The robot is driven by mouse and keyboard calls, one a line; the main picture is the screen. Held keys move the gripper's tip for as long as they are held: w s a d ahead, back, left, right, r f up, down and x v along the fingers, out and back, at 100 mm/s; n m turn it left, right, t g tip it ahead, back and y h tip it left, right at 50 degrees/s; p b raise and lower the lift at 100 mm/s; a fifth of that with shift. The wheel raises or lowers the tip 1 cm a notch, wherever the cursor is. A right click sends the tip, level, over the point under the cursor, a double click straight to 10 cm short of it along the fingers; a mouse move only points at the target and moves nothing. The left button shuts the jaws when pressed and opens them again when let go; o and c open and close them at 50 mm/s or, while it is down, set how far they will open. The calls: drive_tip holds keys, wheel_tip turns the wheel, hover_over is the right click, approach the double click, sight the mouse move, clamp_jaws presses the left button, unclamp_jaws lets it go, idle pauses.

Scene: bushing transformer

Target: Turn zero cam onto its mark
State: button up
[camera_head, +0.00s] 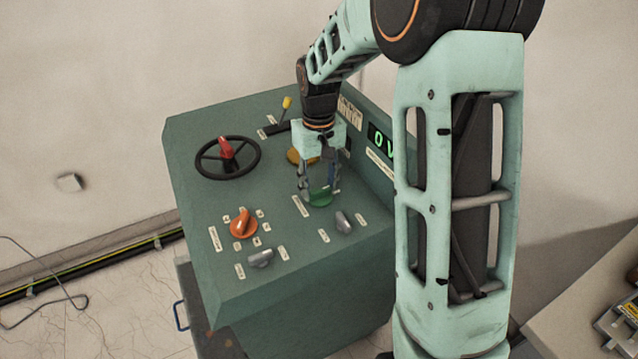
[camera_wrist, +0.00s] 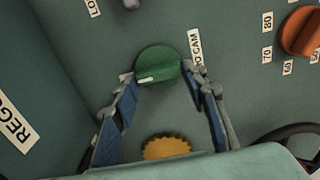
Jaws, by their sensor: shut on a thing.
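The zero cam is a green round knob (camera_head: 320,196) on the sloped top of the green console. It also shows in the wrist view as a green knob (camera_wrist: 158,65) with a white mark line at its lower left, beside a label (camera_wrist: 196,47) reading "O CAM" with its start hidden. My gripper (camera_head: 319,192) reaches down from above with its two fingers on either side of the knob. In the wrist view my gripper (camera_wrist: 167,82) is shut on the knob, one fingertip at its left and one at its right.
An orange selector knob (camera_head: 243,225), grey knobs (camera_head: 344,222) (camera_head: 261,259) and a black handwheel (camera_head: 228,158) surround the area. A brass toothed knob (camera_wrist: 166,148) lies between my fingers' bases. A green display (camera_head: 381,139) is partly hidden by my arm.

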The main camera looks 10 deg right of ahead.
idle(0.4)
drive_tip(key=o, duration=1.2)
drive_tip(key=shift+c, duration=0.2)
wheel_tip(320, 180, up, 12)
